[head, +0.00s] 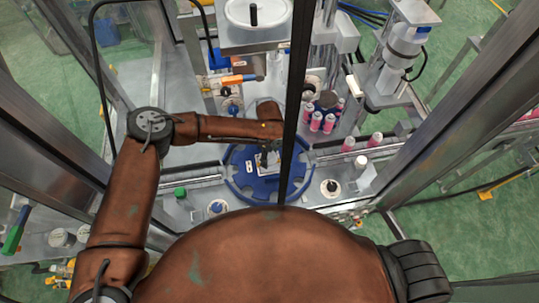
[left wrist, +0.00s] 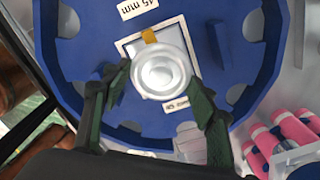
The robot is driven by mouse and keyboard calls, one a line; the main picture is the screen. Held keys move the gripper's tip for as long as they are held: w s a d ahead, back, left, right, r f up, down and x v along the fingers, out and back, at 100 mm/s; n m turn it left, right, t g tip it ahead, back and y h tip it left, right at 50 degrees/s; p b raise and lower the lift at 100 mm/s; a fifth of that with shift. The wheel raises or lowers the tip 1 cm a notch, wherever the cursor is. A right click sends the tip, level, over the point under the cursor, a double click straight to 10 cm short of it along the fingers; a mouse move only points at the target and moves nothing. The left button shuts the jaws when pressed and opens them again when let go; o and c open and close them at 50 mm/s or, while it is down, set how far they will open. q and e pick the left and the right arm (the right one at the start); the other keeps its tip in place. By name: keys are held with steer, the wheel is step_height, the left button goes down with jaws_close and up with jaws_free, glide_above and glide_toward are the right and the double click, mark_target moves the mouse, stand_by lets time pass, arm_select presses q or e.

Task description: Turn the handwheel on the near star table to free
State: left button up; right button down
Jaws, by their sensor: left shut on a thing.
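The near star table (head: 240,182) is a blue notched disc in the middle of the head view. It fills much of the left wrist view (left wrist: 85,35), with a pale plate and "45 mm" labels on it. The handwheel (left wrist: 162,70) is a round silver knob over the plate, between my left fingers in the left wrist view. My left gripper (left wrist: 160,84) is shut on it from both sides. In the head view my left gripper (head: 268,152) is over the middle of the star table, partly behind a dark post, and the handwheel is mostly hidden. My right gripper is not in view.
A dark frame post (head: 294,100) crosses the head view close to the left gripper.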

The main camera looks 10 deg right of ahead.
mark_target(269, 157)
arm_select(q)
steer(key=n+p, duration=0.2)
steer(key=n, duration=0.3)
steer(key=shift+w+n+p, duration=0.1)
steer(key=shift+n+p, duration=0.9)
steer(key=shift+n, duration=0.8)
steer(key=o, duration=1.2)
steer(key=shift+c, duration=0.2)
steer(key=shift+r, duration=0.1)
step_height(269, 157, up, 7)
steer(key=shift+r, duration=0.15)
